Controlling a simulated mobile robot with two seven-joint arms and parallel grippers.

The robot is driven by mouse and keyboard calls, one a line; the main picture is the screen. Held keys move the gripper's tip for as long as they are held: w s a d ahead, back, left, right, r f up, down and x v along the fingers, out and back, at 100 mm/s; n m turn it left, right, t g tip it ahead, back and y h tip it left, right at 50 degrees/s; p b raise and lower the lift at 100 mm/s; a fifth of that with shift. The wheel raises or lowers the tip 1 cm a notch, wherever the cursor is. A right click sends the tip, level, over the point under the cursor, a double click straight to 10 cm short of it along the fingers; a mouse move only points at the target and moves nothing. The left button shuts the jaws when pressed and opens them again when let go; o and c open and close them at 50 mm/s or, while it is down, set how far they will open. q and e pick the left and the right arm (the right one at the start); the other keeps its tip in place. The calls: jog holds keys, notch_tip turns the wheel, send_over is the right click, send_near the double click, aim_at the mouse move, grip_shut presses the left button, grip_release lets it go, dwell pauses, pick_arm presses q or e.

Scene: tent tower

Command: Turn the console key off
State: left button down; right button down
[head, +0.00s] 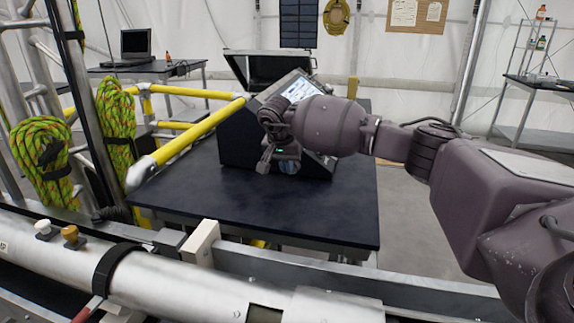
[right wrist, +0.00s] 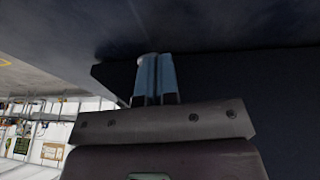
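The console (head: 238,140) is a dark box with a sloped top and a lit screen (head: 300,90), standing on a dark table. My right gripper (head: 287,168) is in front of the console's near face, low and close to the tabletop. In the right wrist view, its two bluish fingers (right wrist: 155,75) lie side by side against a dark surface and look shut. I see no key clearly; a small pale round spot beside the fingertips is too small to identify. I cannot tell whether the fingers touch anything. My left gripper is not in view.
The dark tabletop (head: 250,213) is bare in front of the console. Yellow rails (head: 200,132) run along its left side. Ropes (head: 45,160) hang on a metal frame at left. A metal tube (head: 200,290) crosses the foreground. An open case (head: 262,68) stands behind.

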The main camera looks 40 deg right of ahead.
aim_at(287, 182)
jog(key=shift+s+a+f, duration=0.1)
jog(key=shift+a+f, duration=0.05)
jog(key=shift+f, duration=0.35)
jog(key=shift+a+f, duration=0.15)
jog(key=shift+f, duration=0.3)
dwell(0.5)
jog(key=shift+w+f, duration=0.1)
jog(key=shift+w, duration=0.3)
jog(key=shift+s+r, duration=0.1)
jog(key=shift+r, duration=0.2)
jog(key=shift+w+f+b, duration=0.2)
jog(key=shift+b, duration=0.15)
jog(key=shift+w+f, duration=0.1)
jog(key=shift+f, duration=0.25)
jog(key=shift+a+f+g+h, duration=0.1)
jog(key=shift+f+g+h, duration=0.1)
jog(key=shift+g+h, duration=0.35)
dwell(0.3)
